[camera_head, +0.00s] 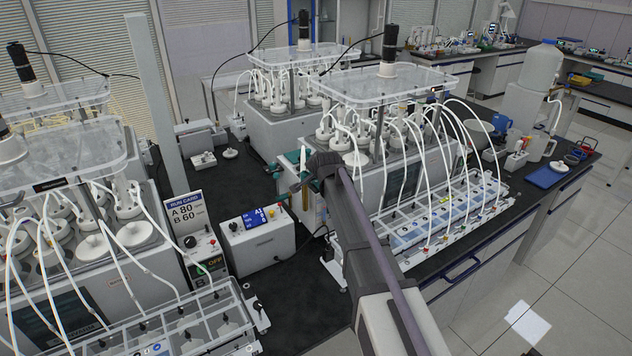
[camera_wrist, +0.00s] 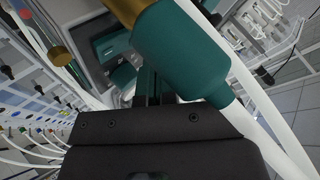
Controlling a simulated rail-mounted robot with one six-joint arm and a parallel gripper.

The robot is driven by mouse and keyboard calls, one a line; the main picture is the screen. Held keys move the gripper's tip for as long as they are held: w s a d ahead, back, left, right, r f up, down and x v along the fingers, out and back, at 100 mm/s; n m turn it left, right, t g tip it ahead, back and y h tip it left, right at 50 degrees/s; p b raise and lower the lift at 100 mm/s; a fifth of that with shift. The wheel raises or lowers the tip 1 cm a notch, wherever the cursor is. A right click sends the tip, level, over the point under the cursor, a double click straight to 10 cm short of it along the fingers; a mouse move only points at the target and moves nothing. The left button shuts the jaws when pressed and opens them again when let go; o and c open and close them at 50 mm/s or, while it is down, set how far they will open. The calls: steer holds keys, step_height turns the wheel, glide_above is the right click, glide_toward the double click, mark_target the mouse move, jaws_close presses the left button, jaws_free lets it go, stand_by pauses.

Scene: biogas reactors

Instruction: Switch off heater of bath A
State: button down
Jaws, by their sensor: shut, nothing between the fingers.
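Two bath reactors flank the bench: one at the left (camera_head: 68,290) and one at the centre right (camera_head: 405,178), each with a clear lid and white tubes. I cannot tell which one is bath A. My gripper (camera_head: 299,178) with teal fingers is shut and empty, near the left side of the centre-right bath.
A run card (camera_head: 187,218) reading A 80, B 60 stands behind the control box. Clear racks with tubes lie before both baths. A grey post (camera_head: 158,100) rises behind. Black bench top (camera_head: 305,312) is free between the white box and my arm.

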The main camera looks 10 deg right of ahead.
steer(key=shift+f+b, duration=0.4)
steer(key=shift+f, duration=0.05)
steer(key=shift+f+b, duration=0.3)
stand_by(0.3)
steer(key=shift+r, duration=0.1)
steer(key=shift+r+p, duration=0.65)
steer(key=shift+p, duration=0.15)
steer(key=r+p, duration=0.5)
steer(key=shift+s+d+r, duration=0.1)
steer(key=shift+s, duration=0.2)
